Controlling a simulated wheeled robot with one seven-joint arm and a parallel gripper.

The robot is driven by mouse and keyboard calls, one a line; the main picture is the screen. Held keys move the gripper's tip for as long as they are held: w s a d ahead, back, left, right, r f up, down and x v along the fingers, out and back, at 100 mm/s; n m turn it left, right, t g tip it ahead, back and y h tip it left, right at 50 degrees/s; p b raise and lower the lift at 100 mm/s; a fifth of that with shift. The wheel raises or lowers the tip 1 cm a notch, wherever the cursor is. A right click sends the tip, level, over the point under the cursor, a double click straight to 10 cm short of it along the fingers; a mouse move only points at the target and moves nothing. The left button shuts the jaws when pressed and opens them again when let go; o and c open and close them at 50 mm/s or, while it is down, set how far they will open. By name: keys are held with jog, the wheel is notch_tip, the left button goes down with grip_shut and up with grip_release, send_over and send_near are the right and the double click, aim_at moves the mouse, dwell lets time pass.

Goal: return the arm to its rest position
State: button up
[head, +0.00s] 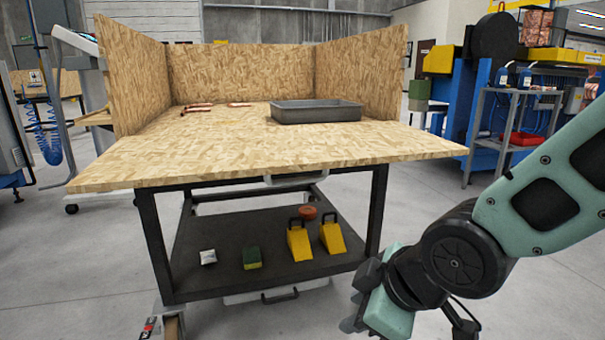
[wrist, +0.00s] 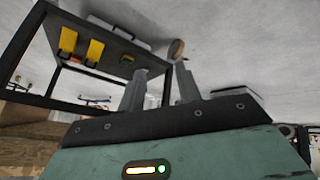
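My arm reaches in from the right in the head view, in front of the table's right side. My gripper (head: 358,312) hangs low there, apart from the table and pointing down and left. In the wrist view both fingers of my gripper (wrist: 161,68) stand apart with a clear gap and nothing between them. Copper tube pieces (head: 197,107) lie on the back left of the chipboard table top (head: 230,150). Another copper piece (head: 240,104) lies to their right. A grey tray (head: 318,112) sits at the back right; its inside looks empty.
Chipboard walls (head: 240,72) enclose the table's back and sides. The lower shelf (head: 215,225) holds yellow wedges (head: 299,243), a sponge (head: 251,258) and a small white item (head: 208,257). A blue machine and a grey cart (head: 515,92) stand at right. Floor around my gripper is clear.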

jog(key=s+d+r+m+g+h+p, duration=0.2)
jog(key=s+d+r+m+g, duration=0.1)
jog(key=s, duration=0.4)
jog(key=s+d+r+m+g+h+p, duration=0.2)
jog(key=s+d+r+m+p, duration=0.1)
jog(key=s, duration=0.4)
notch_tip(320, 180, up, 37)
jog(key=p, duration=3.7)
jog(key=shift+w+f, duration=0.15)
jog(key=shift+w, duration=0.05)
